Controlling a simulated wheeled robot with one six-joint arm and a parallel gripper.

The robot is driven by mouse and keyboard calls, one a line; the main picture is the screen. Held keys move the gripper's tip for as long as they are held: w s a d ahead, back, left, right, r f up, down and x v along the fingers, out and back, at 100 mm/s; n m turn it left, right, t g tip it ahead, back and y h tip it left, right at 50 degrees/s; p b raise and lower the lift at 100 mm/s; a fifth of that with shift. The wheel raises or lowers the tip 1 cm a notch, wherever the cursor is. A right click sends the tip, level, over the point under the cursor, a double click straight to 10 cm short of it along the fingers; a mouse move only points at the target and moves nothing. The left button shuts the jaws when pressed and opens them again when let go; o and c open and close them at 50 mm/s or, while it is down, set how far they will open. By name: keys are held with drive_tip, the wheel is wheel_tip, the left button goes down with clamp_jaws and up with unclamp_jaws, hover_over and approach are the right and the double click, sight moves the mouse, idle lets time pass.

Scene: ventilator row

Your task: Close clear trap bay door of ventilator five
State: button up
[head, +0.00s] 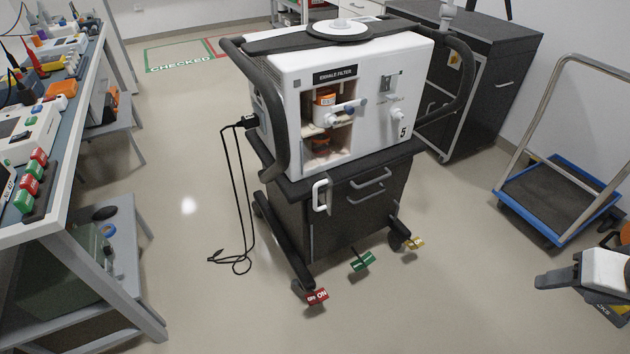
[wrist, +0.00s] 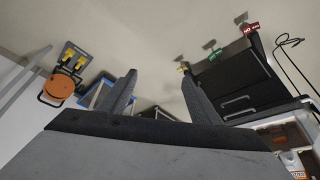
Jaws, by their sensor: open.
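Ventilator five (head: 372,120), a white box marked 5, stands on a dark wheeled cart. Its bay (head: 341,110) under the EXHALE FILTER label shows uncovered, with orange-labelled parts inside. The bay also shows upside down at the wrist view's lower right (wrist: 288,150). My gripper (head: 556,268) is open and empty at the head view's right edge, well away from the ventilator; its fingers show in the wrist view (wrist: 160,85).
Red, green and yellow tags (head: 362,260) sit low around the cart. A black cable (head: 240,200) hangs at its left. A blue-edged trolley (head: 555,205) stands at right, a dark cabinet (head: 480,90) behind, a workbench (head: 60,190) at left. The front floor is clear.

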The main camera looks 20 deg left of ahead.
drive_tip(key=shift+w+a+r, duration=0.2)
drive_tip(key=shift+w+a, duration=0.1)
drive_tip(key=c, duration=1)
drive_tip(key=shift+n+g, duration=0.5)
drive_tip(key=shift+n, duration=0.1)
drive_tip(key=w+a, duration=0.1)
drive_tip(key=w+a+r, duration=0.2)
drive_tip(key=w+a, duration=0.1)
drive_tip(key=shift+w, duration=0.1)
clamp_jaws()
drive_tip(key=w+a+r+n+h, duration=0.1)
drive_tip(key=w+a, duration=0.2)
drive_tip(key=a, duration=0.7)
drive_tip(key=w+a+r+n+h, duration=0.15)
drive_tip(key=w+a, duration=0.25)
drive_tip(key=a, duration=0.7)
drive_tip(key=s+a+f+n+t, duration=0.1)
drive_tip(key=s+a, duration=0.4)
drive_tip(key=a, duration=0.5)
drive_tip(key=s+a+n+t, duration=0.1)
drive_tip(key=s+a, duration=0.3)
drive_tip(key=a, duration=0.6)
drive_tip(key=s+a+f+t, duration=0.1)
drive_tip(key=s+a, duration=0.4)
drive_tip(key=a, duration=0.6)
drive_tip(key=w+d+f, duration=0.5)
drive_tip(key=w+f, duration=0.3)
drive_tip(key=shift+w, duration=0.15)
